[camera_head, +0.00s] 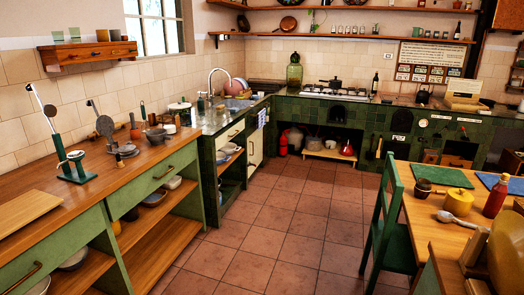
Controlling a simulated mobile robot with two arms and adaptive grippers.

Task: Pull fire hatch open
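The green tiled hearth (376,122) runs along the far wall, across the tiled floor from me. A squarish recess with a reddish-brown front (457,160) is right of that. I cannot tell which of these is the fire hatch, nor clearly whether any stands open. Neither of my grippers is in view.
A wooden counter (110,175) runs along the left. The tiled floor (270,220) between them is clear.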

